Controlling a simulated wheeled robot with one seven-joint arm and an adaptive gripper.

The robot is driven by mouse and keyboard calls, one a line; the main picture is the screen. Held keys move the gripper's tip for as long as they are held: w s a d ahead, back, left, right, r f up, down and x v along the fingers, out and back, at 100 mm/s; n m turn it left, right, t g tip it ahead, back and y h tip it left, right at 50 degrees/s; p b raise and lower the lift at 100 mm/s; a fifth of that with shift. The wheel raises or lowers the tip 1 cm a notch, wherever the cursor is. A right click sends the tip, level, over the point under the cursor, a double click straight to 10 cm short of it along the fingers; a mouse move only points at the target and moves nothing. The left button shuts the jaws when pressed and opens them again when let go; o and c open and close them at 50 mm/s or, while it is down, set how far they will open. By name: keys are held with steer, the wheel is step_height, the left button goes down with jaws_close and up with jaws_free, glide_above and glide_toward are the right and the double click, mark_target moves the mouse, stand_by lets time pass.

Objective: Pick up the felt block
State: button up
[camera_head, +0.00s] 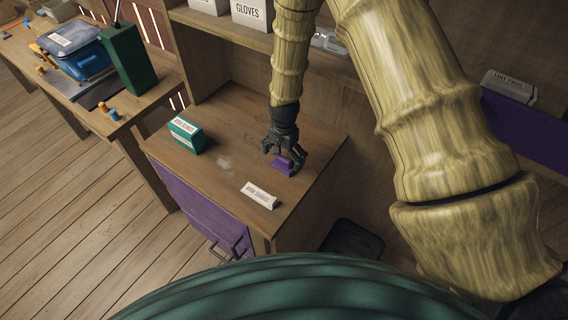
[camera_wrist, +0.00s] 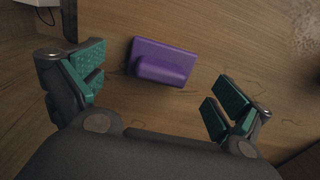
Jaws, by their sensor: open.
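The felt block is a small purple block (camera_head: 283,165) with a raised part on top, lying on the wooden cabinet top. In the wrist view the purple block (camera_wrist: 163,62) lies between and beyond my two fingers, closer to the left finger. My gripper (camera_head: 285,158) is just above and around the block in the head view, and its fingers partly cover it. In the wrist view my gripper (camera_wrist: 158,95) has its green-padded fingers wide apart with nothing between the pads. I cannot tell the exact height above the block.
A teal labelled box (camera_head: 186,136) stands at the cabinet top's left. A white labelled box (camera_head: 260,195) lies near its front edge. Shelving with a GLOVES bin (camera_head: 252,14) rises behind. A side table at left holds a blue lidded bin (camera_head: 75,50) and a green box (camera_head: 128,60).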

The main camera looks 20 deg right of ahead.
mark_target(284, 158)
steer(key=shift+w+f+p, duration=0.2)
steer(key=shift+f+p, duration=0.1)
steer(key=shift+f, duration=1.25)
steer(key=shift+s+f, duration=0.1)
steer(key=shift+f, duration=0.25)
steer(key=shift+f, duration=0.1)
steer(key=c, duration=1.1)
